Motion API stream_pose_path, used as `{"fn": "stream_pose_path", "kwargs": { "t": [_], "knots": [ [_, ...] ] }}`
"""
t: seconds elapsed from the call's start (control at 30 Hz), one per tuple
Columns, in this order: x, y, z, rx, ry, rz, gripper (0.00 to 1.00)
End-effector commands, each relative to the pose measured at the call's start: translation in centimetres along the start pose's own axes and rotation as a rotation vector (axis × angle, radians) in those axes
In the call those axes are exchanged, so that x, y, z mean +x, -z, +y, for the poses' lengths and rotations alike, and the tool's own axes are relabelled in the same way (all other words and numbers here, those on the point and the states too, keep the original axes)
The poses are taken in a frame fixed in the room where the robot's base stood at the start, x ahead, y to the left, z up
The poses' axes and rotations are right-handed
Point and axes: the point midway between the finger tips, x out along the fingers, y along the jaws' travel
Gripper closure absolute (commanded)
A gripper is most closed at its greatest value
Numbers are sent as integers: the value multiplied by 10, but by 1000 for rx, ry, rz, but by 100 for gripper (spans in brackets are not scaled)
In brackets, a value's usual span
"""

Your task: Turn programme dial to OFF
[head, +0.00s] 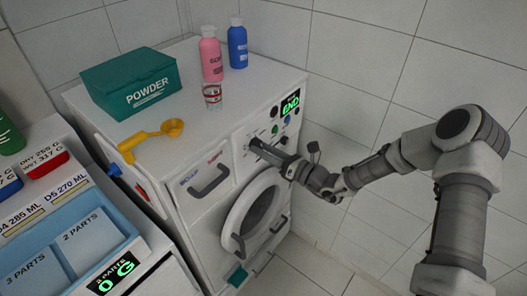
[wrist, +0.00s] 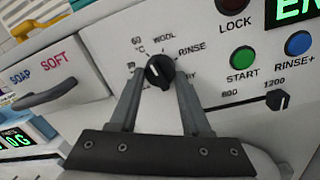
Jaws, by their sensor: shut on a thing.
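The washing machine (head: 200,197) stands against the tiled wall with its round door shut. Its programme dial (wrist: 159,71) is a round black knob with a white pointer line, ringed by marks such as 60, WOOL, RINSE and a partly hidden one ending in "RY". The pointer is tilted up and to the left, near the 60 and WOOL marks. No OFF mark can be read. My gripper (wrist: 160,85) has one finger on each side of the dial and is shut on it. In the head view my gripper (head: 256,147) is at the panel and hides the dial.
Right of the dial are the START button (wrist: 243,57), RINSE+ button (wrist: 299,43), LOCK lamp (wrist: 231,5) and speed knob (wrist: 278,99). A green END display (head: 290,103) is lit. A powder box (head: 132,84), bottles and a yellow scoop (head: 150,134) stand on top.

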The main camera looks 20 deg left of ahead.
Motion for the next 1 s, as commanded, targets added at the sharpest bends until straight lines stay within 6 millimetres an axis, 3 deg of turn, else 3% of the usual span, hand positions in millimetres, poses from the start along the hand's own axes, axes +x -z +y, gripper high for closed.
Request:
{"fn": "stream_pose_path", "kwargs": {
  "t": [1.0],
  "knots": [
    [0, 0, -4, -966, -25, 63, 100]
  ]
}}
